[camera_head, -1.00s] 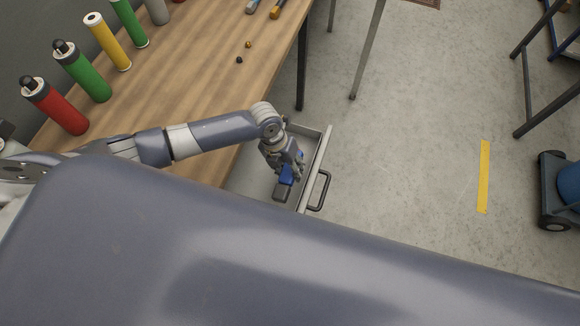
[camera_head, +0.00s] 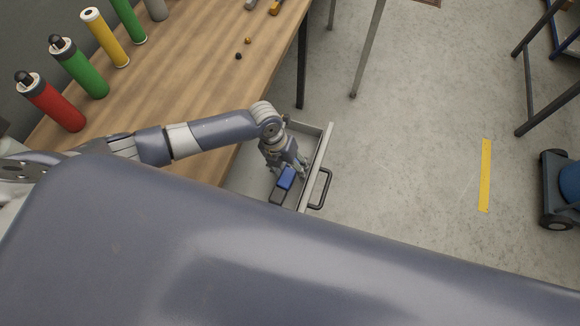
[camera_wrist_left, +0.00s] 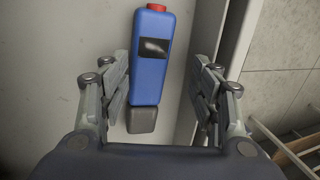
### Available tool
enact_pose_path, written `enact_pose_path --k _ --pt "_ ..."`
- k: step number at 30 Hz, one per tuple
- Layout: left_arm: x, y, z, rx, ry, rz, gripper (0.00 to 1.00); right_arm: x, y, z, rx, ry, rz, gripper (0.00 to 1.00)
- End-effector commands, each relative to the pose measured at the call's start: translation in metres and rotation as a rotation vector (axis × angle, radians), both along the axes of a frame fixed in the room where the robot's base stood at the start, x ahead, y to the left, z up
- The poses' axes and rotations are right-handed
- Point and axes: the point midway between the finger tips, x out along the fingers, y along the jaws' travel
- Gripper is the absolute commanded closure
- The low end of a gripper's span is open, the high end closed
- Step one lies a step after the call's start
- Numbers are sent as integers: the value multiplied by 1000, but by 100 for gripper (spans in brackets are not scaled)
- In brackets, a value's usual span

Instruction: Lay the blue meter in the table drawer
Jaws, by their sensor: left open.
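The blue meter (camera_head: 287,177) lies in the open table drawer (camera_head: 318,153), under my left gripper (camera_head: 289,170). In the left wrist view the meter (camera_wrist_left: 151,68) shows a blue body, a dark label, a red end cap at the top and a grey block at the near end. My left gripper (camera_wrist_left: 160,100) is open, with one finger on each side of the meter and visible gaps between. The drawer floor (camera_wrist_left: 60,50) shows around it. Part of the drawer is hidden by my own body in the head view. My right gripper is not in view.
The wooden table (camera_head: 200,85) holds several coloured cylinders, including a red one (camera_head: 50,102), and small dark and orange pieces. The drawer's black handle (camera_head: 323,188) faces open floor (camera_head: 410,140) with a yellow strip (camera_head: 485,175). A cart (camera_head: 557,190) stands at the right.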

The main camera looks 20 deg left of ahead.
Motion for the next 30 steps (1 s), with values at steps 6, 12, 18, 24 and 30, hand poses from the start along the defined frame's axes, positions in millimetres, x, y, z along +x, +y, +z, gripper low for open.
enact_pose_path --k 6,12,18,24,30 --pt "2 8 28 0 -4 0 43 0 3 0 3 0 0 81" --pt "2 20 71 1 -5 -1 43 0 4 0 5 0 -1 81" --pt "2 28 102 0 -3 1 43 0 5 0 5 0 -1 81" --pt "2 31 114 0 -1 0 43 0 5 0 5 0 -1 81" --pt "2 31 115 0 -1 1 43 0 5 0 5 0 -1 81"
